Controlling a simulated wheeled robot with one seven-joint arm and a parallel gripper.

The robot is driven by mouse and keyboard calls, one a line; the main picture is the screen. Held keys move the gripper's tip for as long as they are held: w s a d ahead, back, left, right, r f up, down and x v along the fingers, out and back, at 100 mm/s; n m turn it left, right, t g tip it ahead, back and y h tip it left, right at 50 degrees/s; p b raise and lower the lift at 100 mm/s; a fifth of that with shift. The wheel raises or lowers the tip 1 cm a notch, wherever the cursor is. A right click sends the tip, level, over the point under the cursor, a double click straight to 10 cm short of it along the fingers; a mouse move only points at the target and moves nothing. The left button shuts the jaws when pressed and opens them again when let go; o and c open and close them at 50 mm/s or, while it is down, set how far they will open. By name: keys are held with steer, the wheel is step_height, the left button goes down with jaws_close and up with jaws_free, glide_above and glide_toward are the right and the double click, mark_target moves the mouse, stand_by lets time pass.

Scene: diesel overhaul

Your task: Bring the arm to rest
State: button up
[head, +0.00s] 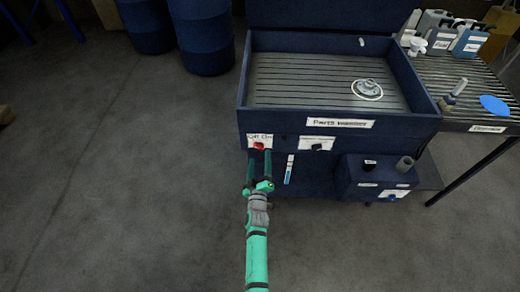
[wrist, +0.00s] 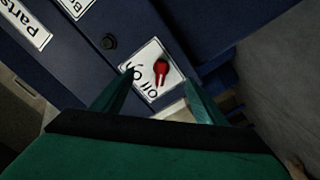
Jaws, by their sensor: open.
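My gripper (head: 258,168) is at the end of my green arm in the head view, in front of the lower left of the parts washer (head: 437,121). Its two fingers are apart, and they also show in the wrist view (wrist: 155,97). A red switch knob (head: 258,146) on a white "Off On" label sits just beyond the fingertips. In the wrist view the red knob (wrist: 161,67) lies between the fingers, nearer the right one. I cannot tell whether a finger touches it. The gripper holds nothing.
The washer's slatted tray holds a round metal part (head: 367,89). A dark box (head: 372,178) stands at its lower right. A slatted bench (head: 478,80) with bottles is on the right. Blue drums (head: 203,35) stand at the back left. The floor to the left is clear.

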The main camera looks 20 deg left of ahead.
steer(key=shift+v, duration=0.8)
steer(key=shift+a, duration=0.1)
steer(key=s+d+m+h, duration=0.1)
steer(key=s+d+m, duration=0.1)
steer(key=s+d, duration=0.7)
steer(key=s+d+m+h, duration=0.1)
steer(key=s+d+m, duration=0.1)
steer(key=s+d, duration=0.75)
steer(key=s+r+m+h, duration=0.1)
steer(key=s+r+m, duration=0.1)
steer(key=s+r, duration=0.3)
steer(key=s+r+m+g+h, duration=0.1)
steer(key=s+r+m, duration=0.2)
steer(key=s, duration=0.8)
steer(key=s+r+m+g+h, duration=0.1)
steer(key=s+r+m, duration=0.2)
steer(key=s+r, duration=0.4)
steer(key=shift+s+d+r, duration=0.2)
steer(key=shift+s+d, duration=0.05)
steer(key=shift+s, duration=0.6)
